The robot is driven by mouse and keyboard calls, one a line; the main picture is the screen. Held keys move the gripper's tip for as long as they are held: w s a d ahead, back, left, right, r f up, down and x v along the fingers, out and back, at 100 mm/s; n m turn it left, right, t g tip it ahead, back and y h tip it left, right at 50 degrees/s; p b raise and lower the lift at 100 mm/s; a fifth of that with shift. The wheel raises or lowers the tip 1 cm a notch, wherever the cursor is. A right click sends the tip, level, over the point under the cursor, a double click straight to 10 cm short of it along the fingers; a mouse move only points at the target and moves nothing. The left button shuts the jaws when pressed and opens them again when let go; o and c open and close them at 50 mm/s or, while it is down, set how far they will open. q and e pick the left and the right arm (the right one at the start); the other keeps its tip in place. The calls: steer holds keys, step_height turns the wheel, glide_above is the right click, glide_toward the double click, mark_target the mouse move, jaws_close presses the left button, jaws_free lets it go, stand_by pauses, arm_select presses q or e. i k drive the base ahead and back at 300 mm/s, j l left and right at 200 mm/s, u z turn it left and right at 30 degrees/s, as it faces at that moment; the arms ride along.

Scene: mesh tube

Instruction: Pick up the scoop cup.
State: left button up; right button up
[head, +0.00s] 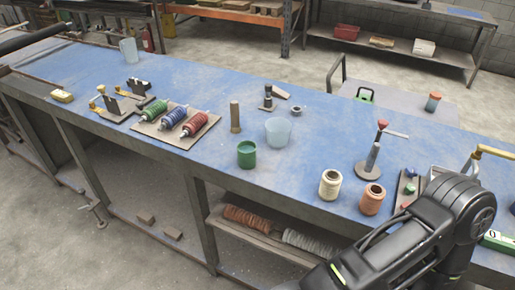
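A small green cup (246,154) stands upright near the front edge of the blue bench (215,75). A pale translucent cup (278,132) stands just behind it to the right. A translucent jug with a handle (129,51) is at the far left. I cannot tell for certain which of these is the scoop cup. A black arm of mine covers the lower right corner, and its gripper is not visible. My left gripper is not in view.
Cream (330,184) and copper (372,198) spools stand right of the cups. A stand with a red knob (368,169) is behind them. A wooden peg (235,117) is left of the translucent cup. A spool board (176,127) lies further left.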

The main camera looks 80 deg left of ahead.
mark_target(247, 150)
steer(key=i+j+u, duration=0.25)
steer(key=u, duration=2.85)
